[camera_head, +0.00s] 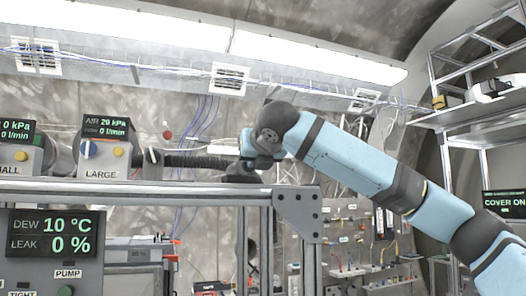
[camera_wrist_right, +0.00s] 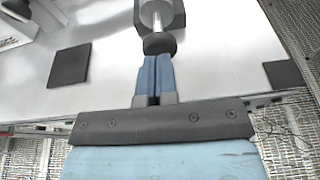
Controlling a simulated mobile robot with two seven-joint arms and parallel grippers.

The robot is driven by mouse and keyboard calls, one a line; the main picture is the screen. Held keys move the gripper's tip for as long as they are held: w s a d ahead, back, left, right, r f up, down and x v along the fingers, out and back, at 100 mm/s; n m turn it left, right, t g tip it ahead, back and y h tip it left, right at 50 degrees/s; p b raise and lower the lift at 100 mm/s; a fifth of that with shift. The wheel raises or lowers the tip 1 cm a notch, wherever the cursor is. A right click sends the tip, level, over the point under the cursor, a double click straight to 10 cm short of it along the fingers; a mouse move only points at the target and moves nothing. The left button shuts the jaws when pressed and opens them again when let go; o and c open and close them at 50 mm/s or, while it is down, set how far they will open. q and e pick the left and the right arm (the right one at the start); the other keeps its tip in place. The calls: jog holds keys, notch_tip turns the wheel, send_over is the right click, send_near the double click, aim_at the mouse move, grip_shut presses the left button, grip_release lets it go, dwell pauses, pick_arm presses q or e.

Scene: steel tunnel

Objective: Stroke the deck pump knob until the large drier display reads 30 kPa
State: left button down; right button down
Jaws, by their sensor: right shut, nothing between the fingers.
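The large drier (camera_head: 103,160), labelled LARGE, stands on the deck at left in the head view; its display (camera_head: 106,128) reads AIR 20 kPa, flow 0 l/min. My right gripper (camera_wrist_right: 158,60) is shut and empty. Its blue fingertips are right at the knob's near edge; I cannot tell whether they touch it. In the head view the wrist hides the fingertips and the knob. My left gripper is not in view.
The small drier (camera_head: 18,155) is cut off at the left edge. A dark ridged hose (camera_head: 200,161) runs beside the large drier. A metal frame (camera_head: 170,188) edges the deck.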

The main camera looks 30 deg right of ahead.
jog(key=b+v, duration=0.2)
jog(key=v, duration=0.8)
jog(key=shift+r, duration=0.1)
dwell(0.6)
dwell(0.8)
